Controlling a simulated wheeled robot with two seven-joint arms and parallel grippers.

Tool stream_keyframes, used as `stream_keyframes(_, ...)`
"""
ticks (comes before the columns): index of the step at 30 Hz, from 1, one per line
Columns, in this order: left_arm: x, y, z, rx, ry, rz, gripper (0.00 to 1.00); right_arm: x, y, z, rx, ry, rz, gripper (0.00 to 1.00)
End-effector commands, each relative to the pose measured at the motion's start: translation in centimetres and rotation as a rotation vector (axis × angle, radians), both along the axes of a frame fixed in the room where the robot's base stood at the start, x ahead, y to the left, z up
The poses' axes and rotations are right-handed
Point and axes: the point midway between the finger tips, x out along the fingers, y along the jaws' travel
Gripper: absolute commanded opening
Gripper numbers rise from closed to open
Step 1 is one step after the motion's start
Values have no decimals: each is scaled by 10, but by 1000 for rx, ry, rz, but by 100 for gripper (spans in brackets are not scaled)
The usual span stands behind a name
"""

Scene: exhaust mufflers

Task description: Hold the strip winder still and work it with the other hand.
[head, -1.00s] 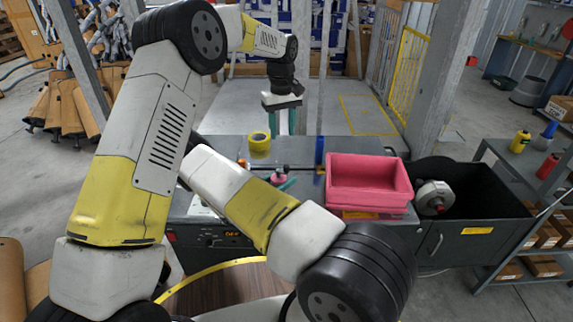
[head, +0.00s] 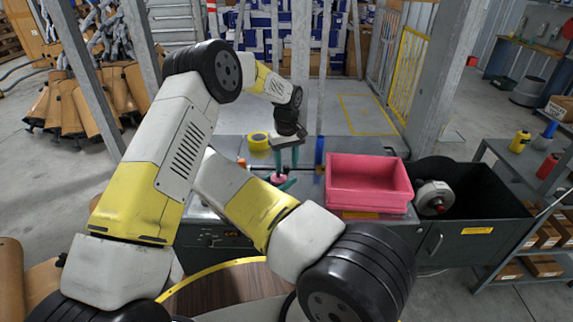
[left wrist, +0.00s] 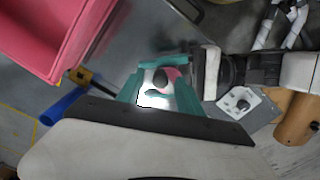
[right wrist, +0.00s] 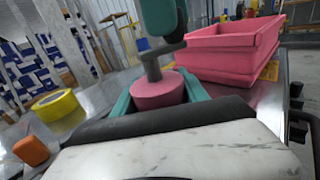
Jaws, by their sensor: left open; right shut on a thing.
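The strip winder has a round pink body (right wrist: 158,92) with a grey post and a crank arm (right wrist: 168,50) on top. It stands on the grey workbench, and in the head view its pink body (head: 278,178) is partly hidden by fingers. My right gripper (right wrist: 160,88) is shut on the pink body, teal fingers on both sides. My left gripper (head: 287,165) points down over the winder, open. In the left wrist view its teal fingers (left wrist: 160,75) spread to either side of a dark round knob (left wrist: 160,78), with some pink behind. Contact with the knob cannot be told.
A yellow tape roll (head: 257,141) and an orange block (right wrist: 31,150) lie left of the winder. A blue cylinder (head: 319,150) and a pink bin (head: 368,185) stand to its right. A black open bin (head: 470,205) is farther right.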

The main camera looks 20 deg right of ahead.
Motion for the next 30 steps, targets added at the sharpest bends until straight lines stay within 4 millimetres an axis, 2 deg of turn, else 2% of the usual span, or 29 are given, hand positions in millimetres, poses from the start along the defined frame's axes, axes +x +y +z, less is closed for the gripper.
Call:
stream_keyframes(9, 0, 0, -3, 0, 1, 0, 41, 0, 0, 0, 0, 1, 0, 6)
stream_keyframes(15, 0, 0, -2, 0, 1, 0, 2, 0, 0, 0, 0, 1, 0, 6)
stream_keyframes(16, 0, 0, -2, 0, 1, 0, 0, 0, 0, 0, 0, 1, 0, 6)
stream_keyframes(30, -2, 2, -2, 1, 1, -73, 0, 0, 0, 0, 1, 0, 0, 6)
